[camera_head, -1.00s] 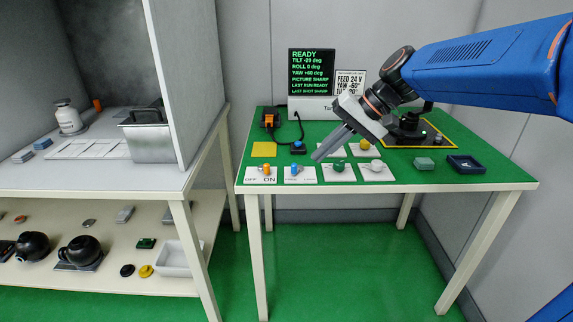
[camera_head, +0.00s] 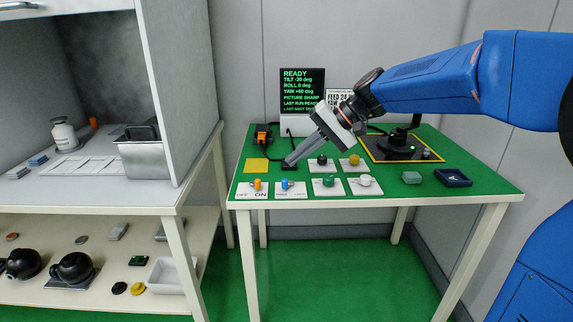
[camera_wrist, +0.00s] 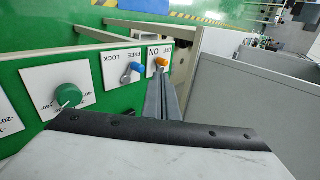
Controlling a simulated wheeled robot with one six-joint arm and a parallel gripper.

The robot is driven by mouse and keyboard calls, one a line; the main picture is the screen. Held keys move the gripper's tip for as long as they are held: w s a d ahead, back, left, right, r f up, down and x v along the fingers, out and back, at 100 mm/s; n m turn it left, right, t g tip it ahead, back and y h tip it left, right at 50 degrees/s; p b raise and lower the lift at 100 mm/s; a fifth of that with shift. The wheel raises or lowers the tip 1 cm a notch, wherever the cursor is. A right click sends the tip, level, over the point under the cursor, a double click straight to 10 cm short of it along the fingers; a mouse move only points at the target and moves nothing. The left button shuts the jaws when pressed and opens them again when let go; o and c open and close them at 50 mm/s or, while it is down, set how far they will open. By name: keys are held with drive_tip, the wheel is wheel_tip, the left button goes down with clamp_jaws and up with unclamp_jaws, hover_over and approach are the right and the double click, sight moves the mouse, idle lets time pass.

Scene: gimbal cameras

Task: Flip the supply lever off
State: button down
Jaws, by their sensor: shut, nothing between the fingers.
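The supply lever is the orange lever (camera_head: 257,184) on a white plate marked OFF and ON, at the front left of the green table. It stands on the ON side. In the wrist view the orange lever (camera_wrist: 160,63) shows just beyond my fingertips. My gripper (camera_head: 288,163) is shut and empty, reaching down to the left. In the head view its tips appear behind and right of the lever; the gap and contact cannot be told. In the wrist view my gripper (camera_wrist: 163,78) points towards the lever and partly covers its plate.
A blue lever (camera_head: 284,184) marked FREE and LOCK sits close right of the supply lever. A green knob (camera_head: 328,181) and a white knob (camera_head: 365,181) follow. A yellow square (camera_head: 257,166) lies behind the supply lever. A grey-walled cabinet (camera_head: 180,90) stands left of the table.

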approach(257, 186)
drive_tip(key=x, duration=0.3)
drive_tip(key=w+x, duration=0.1)
drive_tip(key=shift+f, duration=0.5)
drive_tip(key=shift+s+a+m+t, duration=0.3)
drive_tip(key=shift+s+m+t, duration=0.15)
drive_tip(key=shift+m+t, duration=0.2)
drive_tip(key=shift+s+a+m+t+h, duration=0.35)
drive_tip(key=shift+m+t, duration=0.2)
drive_tip(key=shift+m, duration=0.3)
drive_tip(key=m+t, duration=0.1)
drive_tip(key=s+a+m+t+h, duration=0.1)
drive_tip(key=m, duration=0.1)
drive_tip(key=shift+a, duration=0.2)
drive_tip(key=shift+s+a, duration=0.2)
drive_tip(key=shift+a, duration=0.3)
drive_tip(key=shift+s+a, duration=0.15)
drive_tip(key=shift+a, duration=0.4)
drive_tip(key=shift+w+d, duration=0.15)
drive_tip(key=shift+w, duration=0.05)
drive_tip(key=shift+w+d, duration=0.35)
drive_tip(key=shift+w, duration=0.15)
